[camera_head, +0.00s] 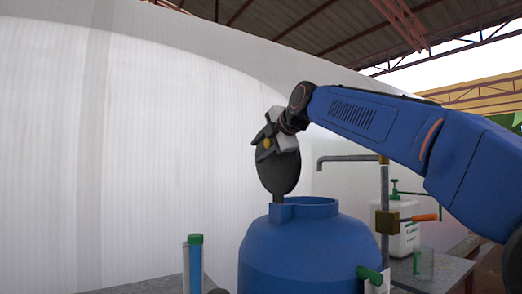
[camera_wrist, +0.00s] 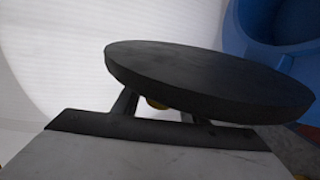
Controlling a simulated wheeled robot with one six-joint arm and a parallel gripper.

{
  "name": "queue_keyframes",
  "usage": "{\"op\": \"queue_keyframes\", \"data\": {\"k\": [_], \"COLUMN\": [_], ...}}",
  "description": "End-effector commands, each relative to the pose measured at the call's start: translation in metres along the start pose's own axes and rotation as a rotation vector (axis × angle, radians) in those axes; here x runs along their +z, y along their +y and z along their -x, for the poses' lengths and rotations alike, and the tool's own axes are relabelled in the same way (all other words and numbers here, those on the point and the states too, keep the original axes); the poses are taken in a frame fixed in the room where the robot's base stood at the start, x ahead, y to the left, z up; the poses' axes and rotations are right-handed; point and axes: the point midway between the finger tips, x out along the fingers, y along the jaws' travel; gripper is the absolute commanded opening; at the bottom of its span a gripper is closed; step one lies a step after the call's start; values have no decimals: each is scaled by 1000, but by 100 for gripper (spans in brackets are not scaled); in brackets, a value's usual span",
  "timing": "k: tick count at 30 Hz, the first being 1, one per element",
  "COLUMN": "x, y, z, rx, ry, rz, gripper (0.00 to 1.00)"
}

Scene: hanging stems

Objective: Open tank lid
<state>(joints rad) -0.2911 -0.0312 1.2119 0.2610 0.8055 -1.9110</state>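The tank lid (camera_head: 279,172) is a dark disc standing upright at the left edge of the blue tank (camera_head: 305,250), above a blue block on its rim. The tank's mouth is uncovered; its blue rim also shows in the wrist view (camera_wrist: 238,30). My gripper (camera_head: 268,137) is at the lid's upper part, by the knob. In the wrist view the lid (camera_wrist: 210,80) lies across my fingers (camera_wrist: 155,108), which stand apart with the knob between them and gaps beside it. The lid hides the fingertips.
A pipe with a spout (camera_head: 350,159) stands right of the tank, with an orange-handled valve (camera_head: 424,217). A white jug (camera_head: 397,238) and a clear beaker (camera_head: 424,265) are behind it. A blue tube with a green cap (camera_head: 195,265) is at left. A white wall is behind.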

Motion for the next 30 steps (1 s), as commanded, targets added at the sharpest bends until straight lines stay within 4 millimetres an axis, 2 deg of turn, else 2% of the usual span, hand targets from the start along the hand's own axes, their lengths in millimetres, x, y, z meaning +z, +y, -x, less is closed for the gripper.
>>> {"op": "queue_keyframes", "data": {"k": [10,14,17,30], "x": [0,1,1,0], "y": [0,0,0,0], "z": [1,12,27,114], "rx": [0,1,1,1], "ry": [0,-1,-2,-1], "rz": [0,0,0,-1], "gripper": [45,45,45,45]}}
